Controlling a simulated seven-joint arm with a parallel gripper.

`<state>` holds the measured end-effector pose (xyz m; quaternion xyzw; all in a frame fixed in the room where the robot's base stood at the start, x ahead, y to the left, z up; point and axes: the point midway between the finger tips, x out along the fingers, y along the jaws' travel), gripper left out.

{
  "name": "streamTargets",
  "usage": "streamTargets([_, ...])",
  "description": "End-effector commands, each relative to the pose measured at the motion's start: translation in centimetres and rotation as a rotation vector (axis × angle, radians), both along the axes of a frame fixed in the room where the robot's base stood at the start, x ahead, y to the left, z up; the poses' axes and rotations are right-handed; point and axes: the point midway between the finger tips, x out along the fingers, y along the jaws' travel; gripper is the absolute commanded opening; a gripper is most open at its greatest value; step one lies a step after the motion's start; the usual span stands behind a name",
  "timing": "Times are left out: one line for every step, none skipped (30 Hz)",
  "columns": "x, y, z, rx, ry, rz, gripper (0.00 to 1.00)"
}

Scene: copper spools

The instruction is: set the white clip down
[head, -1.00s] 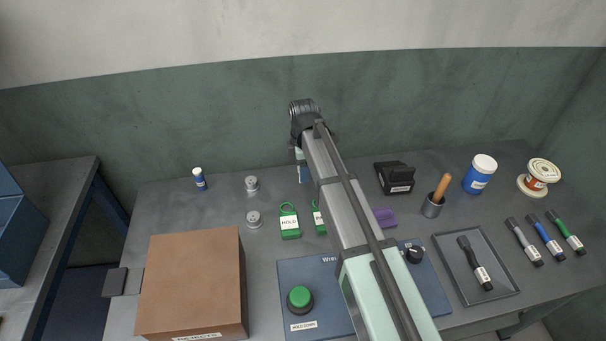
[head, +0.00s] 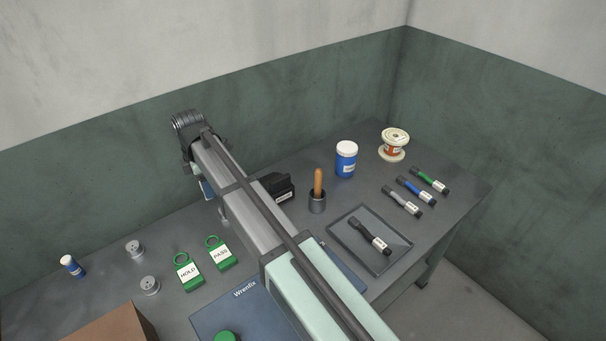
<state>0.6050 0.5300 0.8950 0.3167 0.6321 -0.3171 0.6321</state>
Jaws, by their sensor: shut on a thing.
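My gripper (head: 206,188) is only partly visible at the far end of my arm, pointing down over the back of the bench, left of the black device. It is shut, but my arm hides most of its fingers. The white clip in its grip cannot be made out clearly. A small pale grey piece (head: 224,216) shows at the arm's left edge below the gripper; I cannot tell what it is.
Green HOLD (head: 188,276) and PASS (head: 221,256) tags lie left of my arm, near two metal spools (head: 134,249). Right are a black device (head: 283,190), a pot with a wooden handle (head: 317,204), a blue jar (head: 346,163), a copper spool (head: 394,150), markers and a tray (head: 343,224).

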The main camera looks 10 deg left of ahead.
Motion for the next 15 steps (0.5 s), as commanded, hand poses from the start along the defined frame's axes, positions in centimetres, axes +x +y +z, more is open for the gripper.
streamTargets([1.5,-1.5,0.0,0.000,0.000,-0.028,0.30])
streamTargets([2.2,-2.3,0.0,0.000,0.000,-0.041,0.30])
streamTargets([3.2,-3.4,0.0,0.000,0.000,-0.061,0.30])
streamTargets([3.9,-4.1,0.0,-0.001,0.001,-0.074,0.30])
streamTargets([4.7,-5.0,0.0,-0.001,0.001,-0.089,0.30])
streamTargets([5.6,-6.1,0.0,-0.001,0.001,-0.107,0.30])
streamTargets([6.4,-6.9,0.0,-0.001,0.001,-0.122,0.30])
streamTargets([7.0,-7.7,0.0,-0.001,0.001,-0.135,0.30])
streamTargets([8.0,-8.8,0.0,-0.001,0.001,-0.154,0.30])
streamTargets([8.6,-9.6,0.0,-0.001,0.002,-0.167,0.30])
streamTargets([9.3,-10.4,0.0,-0.001,0.002,-0.181,0.30])
streamTargets([10.2,-11.5,0.0,-0.001,0.002,-0.198,0.30])
streamTargets([10.8,-12.3,0.0,-0.001,0.001,-0.212,0.30])
streamTargets([11.5,-13.1,0.0,-0.001,0.001,-0.225,0.30])
streamTargets([12.3,-14.2,0.0,-0.002,0.002,-0.242,0.30])
